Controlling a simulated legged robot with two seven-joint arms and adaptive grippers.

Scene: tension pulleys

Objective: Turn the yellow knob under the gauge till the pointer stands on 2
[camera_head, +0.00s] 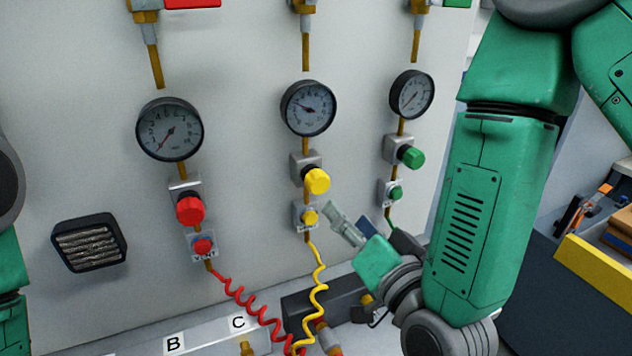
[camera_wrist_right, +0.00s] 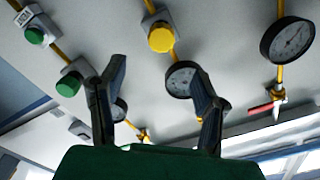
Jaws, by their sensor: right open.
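The middle gauge (camera_head: 308,108) is round with a black rim and white dial. Its pointer lies toward the upper left; the number under it is too small to read surely. The yellow knob (camera_head: 317,181) sits on a grey valve below it. My right gripper (camera_head: 343,222) is below and right of the knob, apart from it, and open. In the right wrist view the yellow knob (camera_wrist_right: 162,38) and the middle gauge (camera_wrist_right: 180,78) show around the gap between the spread fingers (camera_wrist_right: 158,68), with nothing held. My left gripper is out of view.
A smaller yellow knob (camera_head: 309,217) sits below the larger one, close to my fingers. A red knob (camera_head: 190,210) and a green knob (camera_head: 411,157) flank it under their own gauges. A coiled yellow hose (camera_head: 319,270) hangs below. Bare panel lies between the columns.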

